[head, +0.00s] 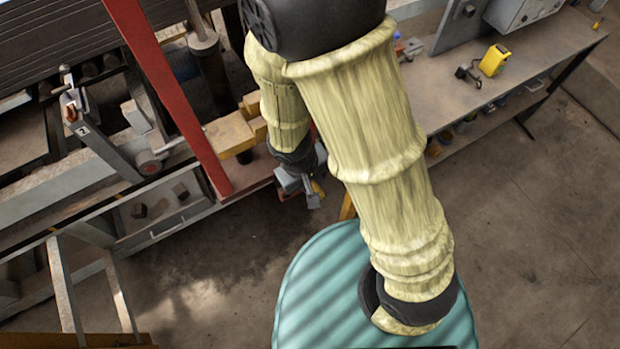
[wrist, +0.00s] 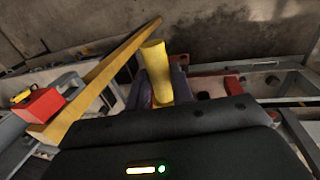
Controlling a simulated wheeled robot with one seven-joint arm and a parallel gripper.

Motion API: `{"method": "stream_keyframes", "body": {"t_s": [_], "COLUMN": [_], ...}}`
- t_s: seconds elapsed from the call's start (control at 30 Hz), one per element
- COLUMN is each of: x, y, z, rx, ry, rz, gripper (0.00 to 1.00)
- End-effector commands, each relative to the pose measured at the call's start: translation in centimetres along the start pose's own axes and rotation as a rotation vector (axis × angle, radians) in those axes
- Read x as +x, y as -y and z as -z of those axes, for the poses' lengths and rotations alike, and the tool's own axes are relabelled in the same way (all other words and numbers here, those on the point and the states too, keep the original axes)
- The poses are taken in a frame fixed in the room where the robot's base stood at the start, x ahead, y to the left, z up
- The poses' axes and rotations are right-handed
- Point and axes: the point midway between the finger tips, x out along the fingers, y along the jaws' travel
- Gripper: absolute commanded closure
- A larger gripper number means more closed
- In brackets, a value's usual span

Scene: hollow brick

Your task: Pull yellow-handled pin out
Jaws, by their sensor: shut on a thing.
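The yellow-handled pin shows as an upright yellow cylindrical handle (wrist: 155,62) in the wrist view, between the dark fingers of my gripper (wrist: 161,88). My gripper is shut on this handle. In the head view my gripper (head: 303,187) is small and low beside the machine's edge, and a bit of the yellow handle (head: 318,188) shows at its right side. The pin's shaft and whatever it sits in are hidden by my gripper and wrist, so I cannot tell how deep it is.
A red post (head: 165,85) slants close to the left of my arm. A yellow beam (head: 230,135) lies behind it; a yellow bar (wrist: 105,75) crosses the wrist view. A metal lever (head: 105,150) stands left. A workbench (head: 440,105) is at right. Floor below right is clear.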

Motion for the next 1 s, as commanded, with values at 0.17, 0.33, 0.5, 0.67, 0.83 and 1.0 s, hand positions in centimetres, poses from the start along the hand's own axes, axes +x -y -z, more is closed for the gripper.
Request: {"method": "stream_keyframes", "body": {"t_s": [0.17,0.33,0.5,0.67,0.83,1.0], "x": [0.2,0.3,0.3,0.3,0.3,0.3], "y": [0.0,0.1,0.1,0.1,0.1,0.1], "z": [0.0,-0.2,-0.5,-0.8,-1.1,-1.5], "rx": [0.004,0.004,0.004,0.005,0.002,0.001], "ry": [-0.002,-0.003,-0.003,-0.003,-0.003,-0.003], "rz": [0.001,0.003,0.004,0.004,0.003,0.002], "gripper": [1.0,1.0,1.0,1.0,1.0,1.0]}}
